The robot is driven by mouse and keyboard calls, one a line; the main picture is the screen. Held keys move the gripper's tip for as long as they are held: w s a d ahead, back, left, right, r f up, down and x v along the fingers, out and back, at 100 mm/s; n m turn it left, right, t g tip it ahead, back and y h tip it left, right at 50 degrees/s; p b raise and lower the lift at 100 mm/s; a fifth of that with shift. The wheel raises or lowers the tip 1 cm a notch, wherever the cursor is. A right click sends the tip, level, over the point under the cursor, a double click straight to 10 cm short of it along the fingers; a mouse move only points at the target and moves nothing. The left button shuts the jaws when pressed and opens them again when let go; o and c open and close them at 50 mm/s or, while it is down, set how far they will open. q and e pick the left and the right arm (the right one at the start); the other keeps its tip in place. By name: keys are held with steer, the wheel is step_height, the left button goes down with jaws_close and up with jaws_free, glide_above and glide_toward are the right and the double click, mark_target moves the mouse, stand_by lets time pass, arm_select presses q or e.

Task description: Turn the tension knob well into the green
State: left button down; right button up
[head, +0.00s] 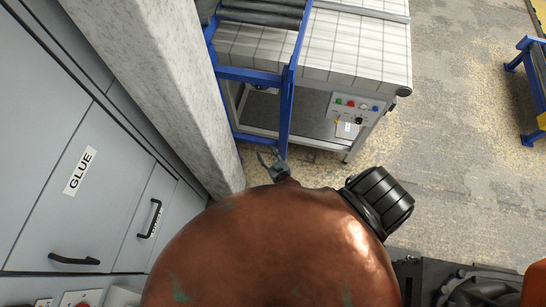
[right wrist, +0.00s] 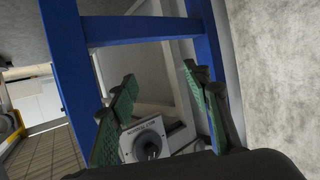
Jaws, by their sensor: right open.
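My right gripper (head: 272,162) is open and empty beside the blue frame post in the head view. In the right wrist view its two fingers with green pads (right wrist: 162,100) stand wide apart. A light plate (right wrist: 132,149) with a dark label and a round grey knob (right wrist: 149,145) with a dark centre shows beyond and low between the fingers, apart from them. No green zone shows there. The knob's lower part is close to the dark gripper body. My left gripper is out of view.
A blue frame (head: 287,108) stands at the conveyor's (head: 345,45) near end. A panel (head: 352,112) with coloured buttons is on its side. A grey concrete pillar (head: 165,85) rises close left of the gripper, beside cabinets (head: 60,150).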

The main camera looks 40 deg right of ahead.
steer(key=s+f+n+g+y, duration=0.1)
steer(key=s+f+g, duration=0.1)
steer(key=s+f, duration=0.3)
steer(key=shift+s+a+f+p, duration=0.3)
steer(key=shift+s+a, duration=0.15)
steer(key=shift+s, duration=0.45)
steer(key=s+f+g, duration=0.2)
steer(key=s+f, duration=0.3)
steer(key=s, duration=0.4)
steer(key=s+f+n+g+y, duration=0.1)
steer(key=s+f+g, duration=0.2)
steer(key=s+f, duration=0.3)
steer(key=s, duration=0.4)
steer(key=shift+s, duration=0.2)
steer(key=s+f+g, duration=0.1)
steer(key=s+g, duration=0.1)
steer(key=s, duration=0.5)
steer(key=s+d+f+g, duration=0.1)
steer(key=s+f+g, duration=0.1)
steer(key=s, duration=0.5)
steer(key=s+d+f+g, duration=0.1)
steer(key=s+g, duration=0.1)
steer(key=s, duration=0.5)
steer(key=shift+s+f+n, duration=0.2)
steer(key=shift+s+n, duration=0.2)
steer(key=shift+c, duration=0.5)
